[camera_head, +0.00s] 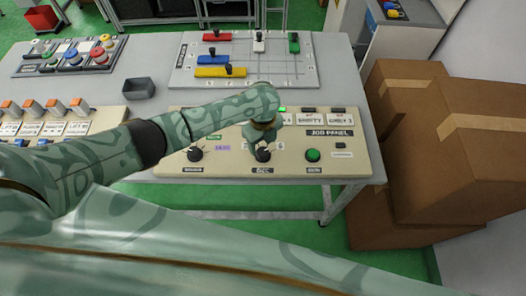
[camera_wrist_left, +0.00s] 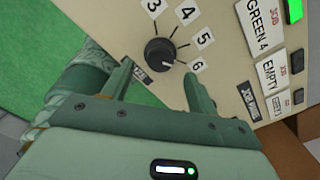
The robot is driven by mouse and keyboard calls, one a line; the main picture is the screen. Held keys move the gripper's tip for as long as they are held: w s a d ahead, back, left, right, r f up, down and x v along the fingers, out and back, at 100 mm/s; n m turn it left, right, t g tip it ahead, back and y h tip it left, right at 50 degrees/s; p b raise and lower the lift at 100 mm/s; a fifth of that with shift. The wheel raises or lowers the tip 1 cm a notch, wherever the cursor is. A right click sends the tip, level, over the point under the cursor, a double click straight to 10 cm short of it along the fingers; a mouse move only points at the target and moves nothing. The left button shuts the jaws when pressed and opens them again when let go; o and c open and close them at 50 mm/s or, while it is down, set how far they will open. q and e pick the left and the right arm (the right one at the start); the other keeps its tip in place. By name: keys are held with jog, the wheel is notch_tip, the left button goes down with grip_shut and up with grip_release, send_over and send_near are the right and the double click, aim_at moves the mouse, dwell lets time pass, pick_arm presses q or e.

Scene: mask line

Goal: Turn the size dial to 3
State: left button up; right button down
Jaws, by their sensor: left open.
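The size dial (camera_wrist_left: 160,52) is a black round knob with a white mark, on the beige job panel (camera_head: 345,170). In the left wrist view the numbers 3, 4, 5 and 6 curve around its far side. The white mark lies on the side towards the 6, but I cannot read its exact setting. In the head view the dial (camera_head: 263,154) shows just below my left gripper (camera_head: 262,143). My left gripper (camera_wrist_left: 158,73) is open, with its fingertips spread on either side of the near edge of the dial; contact is unclear. My right gripper is out of view.
Another black dial (camera_head: 195,155) and a green button (camera_head: 313,155) flank the size dial. A slider board (camera_head: 300,75), a small dark tray (camera_head: 138,88) and a button box (camera_head: 70,60) lie behind. Cardboard boxes (camera_head: 440,150) stand at the right of the table.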

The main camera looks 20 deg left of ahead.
aim_at(263, 151)
pick_arm(q)
notch_tip(263, 151, down, 4)
jog(key=shift+f+b, duration=0.25)
jog(key=shift+b, duration=0.45)
jog(key=c, duration=1)
jog(key=shift+r, duration=0.1)
